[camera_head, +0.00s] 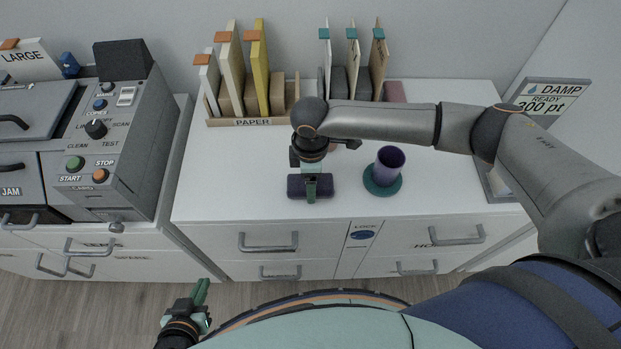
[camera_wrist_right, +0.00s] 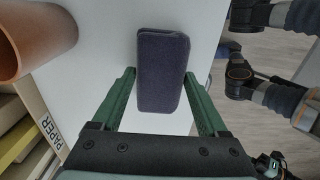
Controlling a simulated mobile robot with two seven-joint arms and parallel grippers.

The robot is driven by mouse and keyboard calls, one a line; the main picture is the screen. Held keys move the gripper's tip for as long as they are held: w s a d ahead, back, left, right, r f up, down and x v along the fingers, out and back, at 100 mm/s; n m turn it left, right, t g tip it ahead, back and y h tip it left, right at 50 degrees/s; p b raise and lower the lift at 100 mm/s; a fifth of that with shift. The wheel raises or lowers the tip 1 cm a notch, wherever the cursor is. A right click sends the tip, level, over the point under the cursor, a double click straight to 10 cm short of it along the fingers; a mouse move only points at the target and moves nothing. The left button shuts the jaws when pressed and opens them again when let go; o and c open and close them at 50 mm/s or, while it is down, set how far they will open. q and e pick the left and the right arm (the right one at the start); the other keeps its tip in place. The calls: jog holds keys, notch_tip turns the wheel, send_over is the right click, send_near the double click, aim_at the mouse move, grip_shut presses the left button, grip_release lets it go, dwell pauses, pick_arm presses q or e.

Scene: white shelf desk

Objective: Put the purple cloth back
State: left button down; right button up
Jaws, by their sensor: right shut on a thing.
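The purple cloth (camera_head: 295,187) is a dark, flat, folded pad near the front edge of the white desk top (camera_head: 235,180). My right gripper (camera_head: 311,187) points down over its middle and is shut on it. In the right wrist view the cloth (camera_wrist_right: 162,65) lies between the two green fingers of this gripper (camera_wrist_right: 165,100). I cannot tell whether the cloth touches the desk or is slightly raised. My left gripper (camera_head: 201,292) is low at the front left, away from the desk top, and its finger gap does not show clearly.
A purple cup (camera_head: 390,156) stands on a round green coaster (camera_head: 383,189) right of the cloth. A PAPER rack (camera_head: 253,122) stands at the back. An orange-brown cylinder (camera_wrist_right: 40,35) is near in the right wrist view. A DAMP sign (camera_head: 552,97) is at the right.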

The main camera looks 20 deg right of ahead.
jog(key=o, duration=1.2)
jog(key=shift+f, duration=0.1)
notch_tip(320, 180, up, 12)
jog(key=shift+r+p, duration=0.15)
jog(key=shift+p, duration=0.4)
jog(key=shift+s, duration=0.1)
